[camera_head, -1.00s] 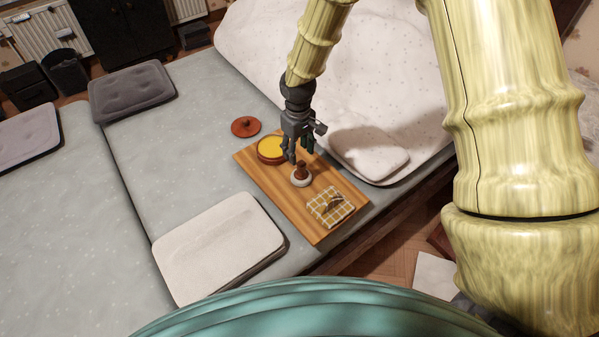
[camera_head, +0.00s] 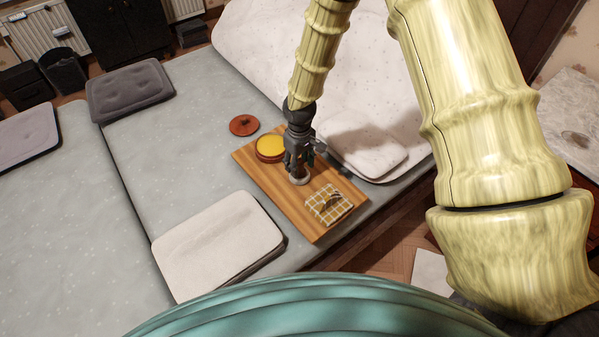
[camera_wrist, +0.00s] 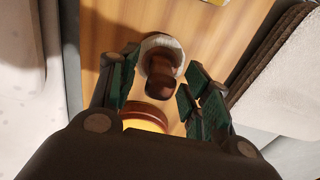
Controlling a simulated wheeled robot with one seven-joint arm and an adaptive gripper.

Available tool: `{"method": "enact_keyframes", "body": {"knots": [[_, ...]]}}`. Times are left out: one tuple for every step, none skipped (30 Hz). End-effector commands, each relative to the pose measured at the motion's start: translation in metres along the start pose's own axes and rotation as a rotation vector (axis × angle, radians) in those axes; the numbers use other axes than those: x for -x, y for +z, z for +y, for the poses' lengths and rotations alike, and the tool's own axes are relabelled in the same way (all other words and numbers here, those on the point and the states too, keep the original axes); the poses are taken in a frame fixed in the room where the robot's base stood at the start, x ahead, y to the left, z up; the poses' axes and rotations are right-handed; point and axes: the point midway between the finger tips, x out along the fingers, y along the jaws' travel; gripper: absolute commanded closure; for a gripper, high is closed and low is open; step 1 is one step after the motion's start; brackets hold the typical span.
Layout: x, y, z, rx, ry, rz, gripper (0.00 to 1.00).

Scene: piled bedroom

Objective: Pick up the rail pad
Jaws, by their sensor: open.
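A dark brown knobbed handle (camera_wrist: 160,72) stands on a round white base (camera_wrist: 168,42) on a wooden board (camera_wrist: 208,30). I cannot tell for sure that this is the rail pad. In the head view the white base (camera_head: 299,181) shows just below my gripper (camera_head: 298,165), which hides most of the handle. In the wrist view my gripper (camera_wrist: 160,75) is open, with one green-padded finger on each side of the handle. The fingers look apart from it. A checked cloth (camera_head: 328,205) with a dark curved thing on it lies on the board's near right part.
An orange-brown dish with yellow contents (camera_head: 270,146) stands on the board (camera_head: 262,180), close behind my gripper. A reddish round lid (camera_head: 243,125) lies on the bed beyond it. White cushions (camera_head: 218,243) (camera_head: 368,150) lie on both sides of the board.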

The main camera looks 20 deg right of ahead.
Motion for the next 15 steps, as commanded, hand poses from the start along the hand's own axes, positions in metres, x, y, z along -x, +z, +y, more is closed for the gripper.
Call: {"method": "enact_keyframes", "body": {"knots": [[0.0001, -0.0001, 0.0, 0.0, 0.0, 0.0, 0.52], [0.0001, -0.0001, 0.0, 0.0, 0.0, 0.0, 0.52], [0.0001, -0.0001, 0.0, 0.0, 0.0, 0.0, 0.52], [0.0002, -0.0001, 0.0, 0.0, 0.0, 0.0, 0.52], [0.0002, -0.0001, 0.0, 0.0, 0.0, 0.0, 0.55], [0.0002, -0.0001, -0.0001, 0.0, 0.0, 0.0, 0.63], [0.0002, -0.0001, -0.0001, 0.0, 0.0, 0.0, 0.68], [0.0003, -0.0001, -0.0001, 0.0, 0.0, 0.0, 0.74], [0.0003, -0.0001, -0.0001, 0.0, 0.0, 0.0, 0.81], [0.0003, -0.0001, -0.0001, 0.0, 0.0, 0.0, 0.86], [0.0003, 0.0, -0.0001, 0.0, 0.0, 0.0, 0.92], [0.0003, -0.0001, -0.0001, 0.0, 0.0, 0.0, 0.99], [0.0003, -0.0001, -0.0001, 0.0, 0.0, 0.0, 1.0], [0.0003, -0.0001, -0.0001, 0.0, 0.0, 0.0, 1.0], [0.0004, -0.0001, -0.0001, 0.0, 0.0, 0.0, 1.0]]}}
